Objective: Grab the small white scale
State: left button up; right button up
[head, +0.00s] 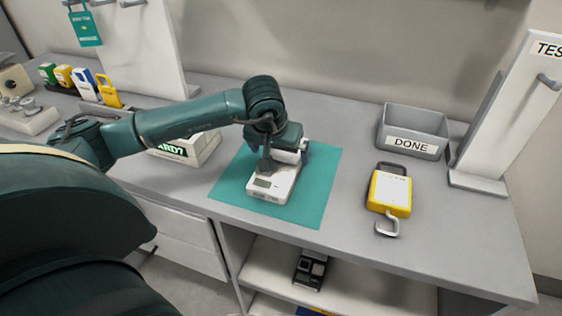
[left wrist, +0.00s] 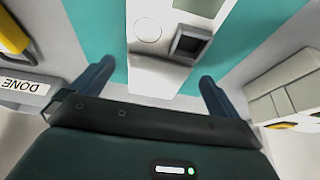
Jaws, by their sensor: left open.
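The small white scale (head: 263,189) lies on a teal mat (head: 318,196) on the grey table. It has a small display at its front end. My left gripper (head: 285,161) is over the scale's rear part, pointing down. In the left wrist view the white scale (left wrist: 163,65) lies between the two dark fingers of my left gripper (left wrist: 155,90). The fingers are open, with a gap on each side of the scale. I cannot tell how far the fingertips are above the mat. My right gripper is in neither view.
A yellow hanging scale with a hook (head: 390,193) lies right of the mat. A grey bin labelled DONE (head: 412,131) stands behind it. A white box (head: 190,149) is left of the mat. A white stand (head: 510,110) rises at the right.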

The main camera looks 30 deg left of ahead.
aim_at(281, 156)
pick_arm(q)
jog(key=shift+p+x, duration=0.35)
jog(key=shift+x, duration=1.65)
jog(key=shift+w, duration=0.1)
jog(key=shift+r, duration=0.1)
jog(key=shift+c, duration=0.4)
jog(key=c, duration=1)
